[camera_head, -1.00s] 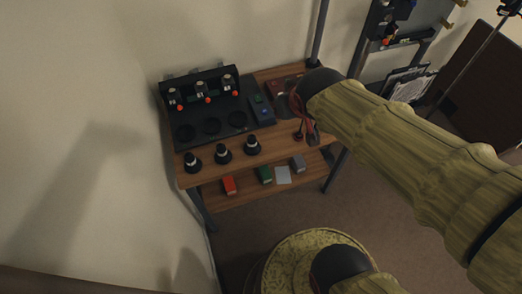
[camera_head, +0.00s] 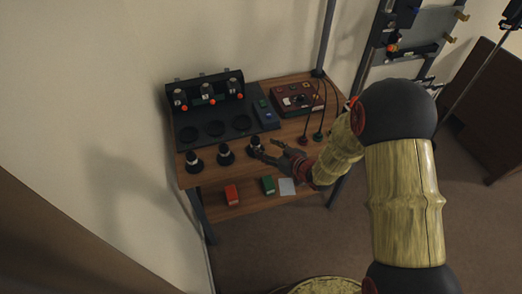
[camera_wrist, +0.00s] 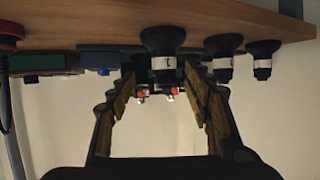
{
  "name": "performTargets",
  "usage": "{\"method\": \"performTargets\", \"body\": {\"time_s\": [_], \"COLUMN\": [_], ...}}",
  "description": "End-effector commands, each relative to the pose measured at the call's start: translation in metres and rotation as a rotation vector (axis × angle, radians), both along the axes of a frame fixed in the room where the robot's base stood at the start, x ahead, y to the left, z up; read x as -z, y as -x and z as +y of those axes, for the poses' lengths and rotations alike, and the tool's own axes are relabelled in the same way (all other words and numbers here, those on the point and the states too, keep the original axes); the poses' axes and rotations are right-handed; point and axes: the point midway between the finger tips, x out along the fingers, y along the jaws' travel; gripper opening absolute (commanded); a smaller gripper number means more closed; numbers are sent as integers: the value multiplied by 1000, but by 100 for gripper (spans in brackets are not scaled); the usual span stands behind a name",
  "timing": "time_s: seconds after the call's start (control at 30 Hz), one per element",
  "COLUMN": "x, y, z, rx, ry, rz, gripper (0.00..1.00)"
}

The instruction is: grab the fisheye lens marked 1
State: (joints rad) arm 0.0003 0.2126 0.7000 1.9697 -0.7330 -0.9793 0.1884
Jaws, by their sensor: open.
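Three black fisheye lenses with white label bands stand along the front of the wooden table. The rightmost lens (camera_head: 255,146) in the head view is the nearest one in the wrist view, where its label (camera_wrist: 163,62) reads 1, upside down. My gripper (camera_head: 264,149) is open and empty, reaching in from the right at this lens. In the wrist view my gripper (camera_wrist: 160,92) has its fingers spread, with the marked lens lined up in the gap between them. I cannot tell whether the fingers touch it.
The middle lens (camera_head: 226,153) and left lens (camera_head: 194,161) stand to the left. Behind is a black tray (camera_head: 188,148) with round recesses and a rack (camera_head: 205,88). A red-brown box (camera_head: 297,98) and cables are at right. Boxes, including a red one (camera_head: 232,194), lie on the lower shelf.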

Motion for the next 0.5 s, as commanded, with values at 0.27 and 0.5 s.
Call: {"method": "performTargets", "body": {"time_s": [0.27, 0.5], "x": [11, 27], "y": [-17, -35], "z": [15, 36], "rx": [0, -2], "ry": [2, 2], "rz": [1, 1], "gripper": [51, 51]}}
